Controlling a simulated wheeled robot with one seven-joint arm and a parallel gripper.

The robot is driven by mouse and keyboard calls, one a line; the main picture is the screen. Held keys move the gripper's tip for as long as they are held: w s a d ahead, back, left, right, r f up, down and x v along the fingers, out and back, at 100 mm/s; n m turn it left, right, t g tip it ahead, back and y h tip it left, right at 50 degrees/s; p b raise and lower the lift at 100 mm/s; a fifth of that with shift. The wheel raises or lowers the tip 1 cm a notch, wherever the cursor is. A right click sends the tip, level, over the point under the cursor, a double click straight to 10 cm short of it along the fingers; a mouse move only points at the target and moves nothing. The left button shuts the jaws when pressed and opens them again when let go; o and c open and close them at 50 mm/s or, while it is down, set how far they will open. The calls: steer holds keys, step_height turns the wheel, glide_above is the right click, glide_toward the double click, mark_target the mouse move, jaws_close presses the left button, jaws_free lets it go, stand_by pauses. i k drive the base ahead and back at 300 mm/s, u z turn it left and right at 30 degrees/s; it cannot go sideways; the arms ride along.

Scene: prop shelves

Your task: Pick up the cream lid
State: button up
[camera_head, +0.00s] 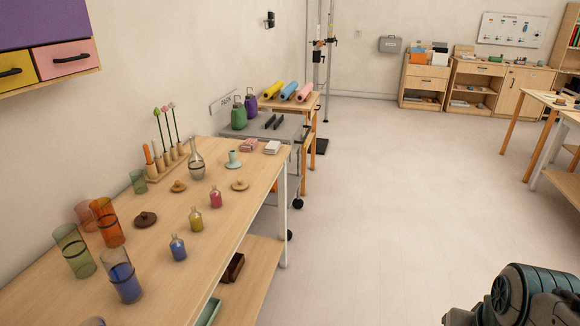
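A pale tan-cream lid (240,185) with a small knob lies flat on the wooden table, near its right edge. A more orange-tan lid (178,187) lies to its left, and a dark brown lid (145,219) lies nearer to me. Of the three, the one near the right edge looks palest. Part of my arm shows at the bottom right, over the floor and well apart from the table. My gripper's fingers are not in view.
Small pink (215,197), yellow (196,219) and blue (178,247) bottles stand near the lids. A clear flask (196,160) and a pale green piece (233,159) stand behind. Coloured glasses (120,276) crowd the near left. The floor (400,200) right of the table is clear.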

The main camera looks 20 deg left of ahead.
mark_target(240, 185)
steer(key=z, duration=0.05)
steer(key=i, duration=1.55)
steer(key=u, duration=0.65)
steer(key=i, duration=1.1)
steer(key=u, duration=1.6)
steer(key=i, duration=0.65)
steer(key=u, duration=0.5)
